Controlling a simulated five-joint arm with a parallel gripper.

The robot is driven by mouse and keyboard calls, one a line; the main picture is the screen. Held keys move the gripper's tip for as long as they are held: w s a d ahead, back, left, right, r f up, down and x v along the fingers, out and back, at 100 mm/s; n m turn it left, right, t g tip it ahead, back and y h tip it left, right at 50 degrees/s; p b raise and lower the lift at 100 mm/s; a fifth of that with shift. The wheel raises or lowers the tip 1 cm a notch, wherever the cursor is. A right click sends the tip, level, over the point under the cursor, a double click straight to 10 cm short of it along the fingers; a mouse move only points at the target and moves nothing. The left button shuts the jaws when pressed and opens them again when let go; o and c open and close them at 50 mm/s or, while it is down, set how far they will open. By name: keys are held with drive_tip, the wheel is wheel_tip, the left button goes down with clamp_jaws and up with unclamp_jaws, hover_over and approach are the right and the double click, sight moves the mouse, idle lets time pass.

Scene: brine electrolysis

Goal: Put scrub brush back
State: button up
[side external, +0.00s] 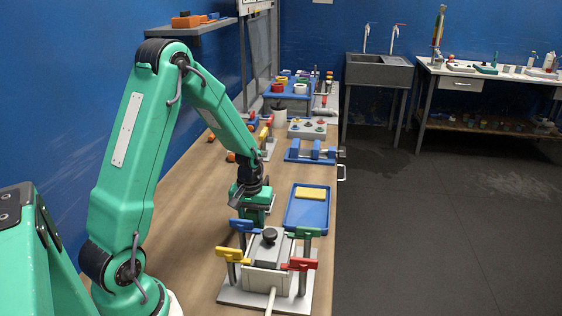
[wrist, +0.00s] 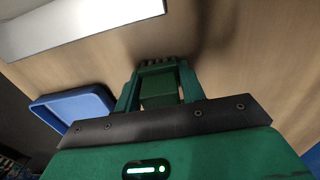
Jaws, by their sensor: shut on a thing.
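My gripper (side external: 254,208) is low over the wooden bench, left of the blue tray. In the wrist view, my gripper (wrist: 158,92) is shut on a green block with a dark, ridged far edge, which appears to be the scrub brush (wrist: 158,93). In the side view the brush is hard to tell from my green gripper. The blue tray (side external: 291,220) holds a yellow sponge (side external: 310,193) at its far end. Part of the tray (wrist: 75,105) shows at the left of the wrist view. I cannot tell whether the brush touches the bench.
A press-like fixture with coloured handles on a pale base plate (side external: 235,296) stands in front of the tray. Behind are a blue clamp-like fixture (side external: 310,152) and a grey box with knobs (side external: 307,130). The bench (side external: 200,215) is clear to the left.

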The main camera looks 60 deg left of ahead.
sight(252, 212)
drive_tip(key=o, duration=0.9)
drive_tip(key=shift+o, duration=0.2)
drive_tip(key=shift+r, duration=0.15)
wheel_tip(252, 212, up, 12)
idle(0.5)
drive_tip(key=s+d+r+m+t, duration=0.5)
drive_tip(key=s+d+r+m, duration=0.4)
drive_tip(key=s+d+r, duration=0.3)
drive_tip(key=shift+s+d+t, duration=0.3)
drive_tip(key=shift+s+d, duration=0.35)
drive_tip(key=shift+d, duration=0.95)
